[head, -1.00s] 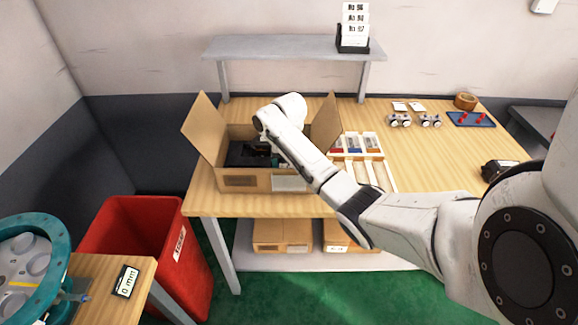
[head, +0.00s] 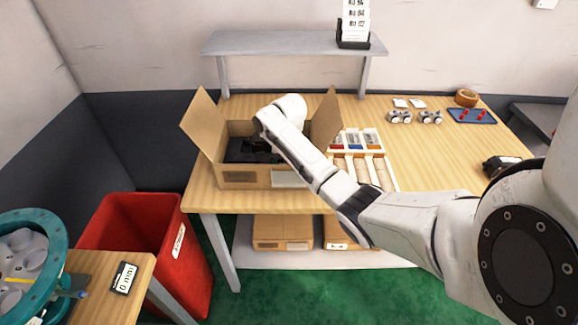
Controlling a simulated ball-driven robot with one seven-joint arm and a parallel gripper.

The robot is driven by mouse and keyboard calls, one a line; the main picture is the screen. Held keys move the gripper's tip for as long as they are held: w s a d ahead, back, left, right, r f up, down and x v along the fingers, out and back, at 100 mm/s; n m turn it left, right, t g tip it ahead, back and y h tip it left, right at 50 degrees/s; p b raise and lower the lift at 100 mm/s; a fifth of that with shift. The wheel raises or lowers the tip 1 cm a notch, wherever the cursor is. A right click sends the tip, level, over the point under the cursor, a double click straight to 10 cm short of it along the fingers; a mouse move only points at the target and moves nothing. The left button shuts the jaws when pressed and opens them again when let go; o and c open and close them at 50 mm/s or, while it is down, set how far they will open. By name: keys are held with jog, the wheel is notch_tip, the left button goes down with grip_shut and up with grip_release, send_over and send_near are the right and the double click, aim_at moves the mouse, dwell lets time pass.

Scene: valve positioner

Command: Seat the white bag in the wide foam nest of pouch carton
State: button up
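The pouch carton (head: 238,180) is an open cardboard box on the wooden table, with its side flaps raised. Dark foam (head: 243,150) shows inside it. My arm reaches over the table from the right, and its wrist is over the right part of the carton. My gripper (head: 262,146) points down into the carton and is mostly hidden behind my own wrist, so its fingers cannot be made out. I cannot make out the white bag; the wide foam nest cannot be told apart from the rest of the foam.
A divided tray (head: 362,155) with several packets stands right of the carton, partly behind my arm. A grey shelf (head: 290,43) rises behind. A tape roll (head: 466,97) and a blue tray (head: 471,116) lie at the back right. A red bin (head: 150,240) stands at the front left.

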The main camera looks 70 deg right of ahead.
jog(key=shift+f, duration=0.35)
jog(key=o, duration=0.9)
notch_tip(320, 180, up, 9)
jog(key=shift+r, duration=0.2)
jog(key=shift+r+p, duration=0.7)
jog(key=shift+p, duration=0.05)
